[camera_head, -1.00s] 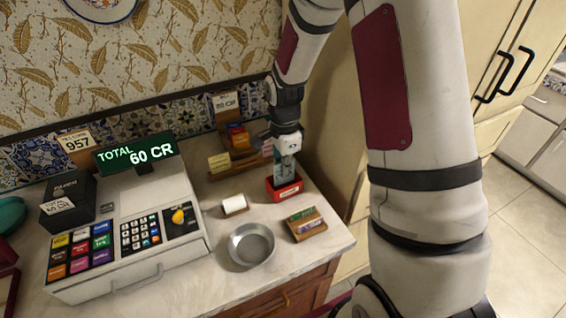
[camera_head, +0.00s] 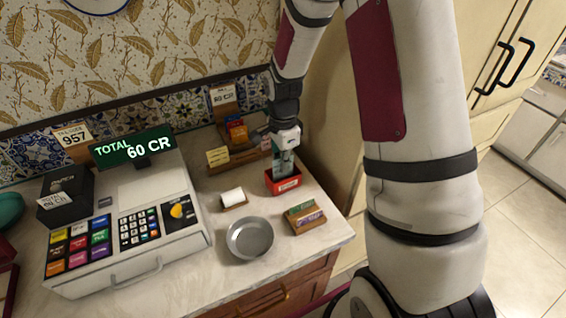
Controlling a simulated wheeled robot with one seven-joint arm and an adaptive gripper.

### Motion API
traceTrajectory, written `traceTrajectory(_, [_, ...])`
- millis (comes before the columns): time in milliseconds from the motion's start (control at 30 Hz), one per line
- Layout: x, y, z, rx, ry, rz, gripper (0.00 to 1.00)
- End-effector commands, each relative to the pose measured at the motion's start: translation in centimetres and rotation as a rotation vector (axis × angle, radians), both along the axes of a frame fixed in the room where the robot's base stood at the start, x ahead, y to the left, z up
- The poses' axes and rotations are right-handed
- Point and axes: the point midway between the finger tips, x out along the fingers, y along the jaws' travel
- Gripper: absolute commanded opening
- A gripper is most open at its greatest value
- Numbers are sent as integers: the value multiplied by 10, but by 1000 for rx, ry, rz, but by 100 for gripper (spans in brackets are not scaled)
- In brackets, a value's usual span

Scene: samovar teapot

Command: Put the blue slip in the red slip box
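The red slip box (camera_head: 284,186) stands on the counter near its right side, with a small white label on its front. My gripper (camera_head: 284,168) points down at the box, with its tips at or just inside the box's opening. A pale grey-teal shape shows between the gripper body and the box. I cannot tell whether it is the fingers alone or a slip with them. No blue slip can be made out for certain. The finger gap is too small and covered to read.
A wooden holder with green and purple slips (camera_head: 304,216) sits in front of the box. A metal bowl (camera_head: 250,238), a white paper roll (camera_head: 232,197) and a cash register (camera_head: 140,235) stand to the left. A wooden rack (camera_head: 228,163) with coloured cards is behind.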

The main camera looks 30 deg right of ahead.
Motion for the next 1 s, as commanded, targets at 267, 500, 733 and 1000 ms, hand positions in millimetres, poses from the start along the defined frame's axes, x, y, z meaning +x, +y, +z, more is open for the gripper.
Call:
traceTrajectory(267, [0, 1, 0, 0, 0, 0, 0])
traceTrajectory(500, [0, 1, 0, 0, 0, 1, 28])
traceTrajectory(733, [0, 1, 0, 0, 0, 1, 33])
traceTrajectory(1000, [0, 1, 0, 0, 0, 1, 45])
